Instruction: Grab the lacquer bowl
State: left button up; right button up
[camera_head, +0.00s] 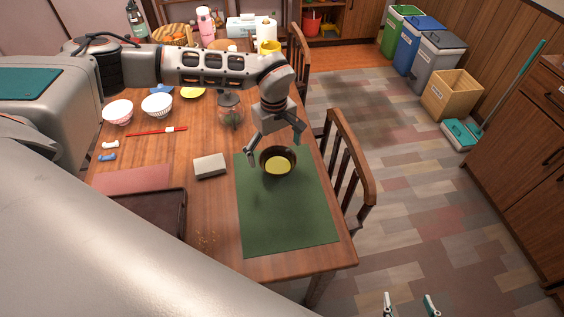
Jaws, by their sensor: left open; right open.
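The lacquer bowl (278,166) is dark outside with a yellow inside. It sits on the green placemat (285,220), near the mat's far end. My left gripper (274,150) comes down over the bowl's far side with its fingers spread wide. One finger is at the bowl's left and the other at its upper right. I cannot tell whether either finger touches the rim. My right gripper (410,306) shows only at the bottom edge, over the floor, with its two fingertips apart. It is empty and far from the bowl.
A beige block (210,166) lies left of the placemat. A dark tray (158,207), red chopsticks (157,131), a pink-patterned bowl (118,111) and a glass jar (231,113) are on the table. A wooden chair (350,170) stands close at the right edge. The placemat's near part is clear.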

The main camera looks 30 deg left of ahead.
aim_at(278, 170)
pick_arm(q)
jog(key=f, duration=0.6)
jog(key=shift+w+d, duration=0.2)
jog(key=shift+w, duration=0.15)
jog(key=c, duration=1.2)
